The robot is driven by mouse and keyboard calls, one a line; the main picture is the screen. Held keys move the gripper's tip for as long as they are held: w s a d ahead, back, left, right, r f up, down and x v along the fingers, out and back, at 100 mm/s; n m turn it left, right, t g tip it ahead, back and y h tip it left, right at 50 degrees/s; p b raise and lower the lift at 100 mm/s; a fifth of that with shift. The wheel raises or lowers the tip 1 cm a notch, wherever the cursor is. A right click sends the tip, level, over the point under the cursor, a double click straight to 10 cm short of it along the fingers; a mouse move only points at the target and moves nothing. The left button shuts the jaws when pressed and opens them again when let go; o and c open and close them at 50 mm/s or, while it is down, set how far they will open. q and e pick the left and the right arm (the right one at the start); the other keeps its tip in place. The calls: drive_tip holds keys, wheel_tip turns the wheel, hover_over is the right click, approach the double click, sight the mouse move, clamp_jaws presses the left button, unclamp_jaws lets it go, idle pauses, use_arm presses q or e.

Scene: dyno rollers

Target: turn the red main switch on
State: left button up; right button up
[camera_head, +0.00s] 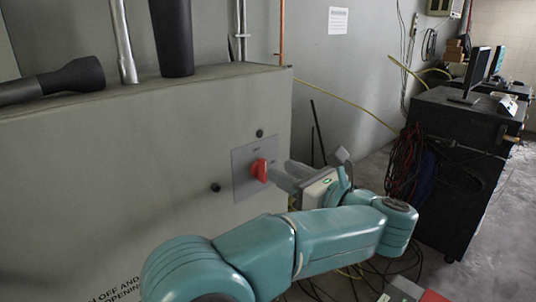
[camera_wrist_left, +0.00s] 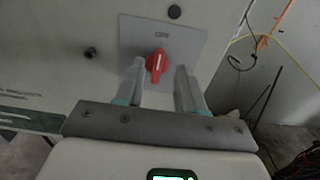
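The red main switch (camera_head: 260,170) is a rotary knob on a grey square plate (camera_head: 243,184) on the side of a large grey cabinet. In the left wrist view the red switch (camera_wrist_left: 157,64) stands nearly upright, with its pale line under the word OFF. My left gripper (camera_head: 280,177) faces the switch from the right. In the left wrist view its two fingers (camera_wrist_left: 158,80) are apart, with the knob showing between and just beyond their tips. I see no clear contact. My right gripper is not in view.
The grey cabinet (camera_head: 110,165) fills the left, with dark pipes and a metal pipe above it. Small black knobs sit near the switch plate. A black cabinet (camera_head: 465,150) with cables and a monitor stands at right. Loose cables lie on the floor below my left arm.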

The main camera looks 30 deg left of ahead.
sight(266, 163)
use_arm(q)
drive_tip(key=p+x, duration=0.1)
drive_tip(key=x, duration=0.4)
drive_tip(key=shift+a+r, duration=0.1)
drive_tip(key=shift+a, duration=0.15)
drive_tip(key=shift+w+a, duration=0.15)
drive_tip(key=shift+w, duration=0.05)
clamp_jaws()
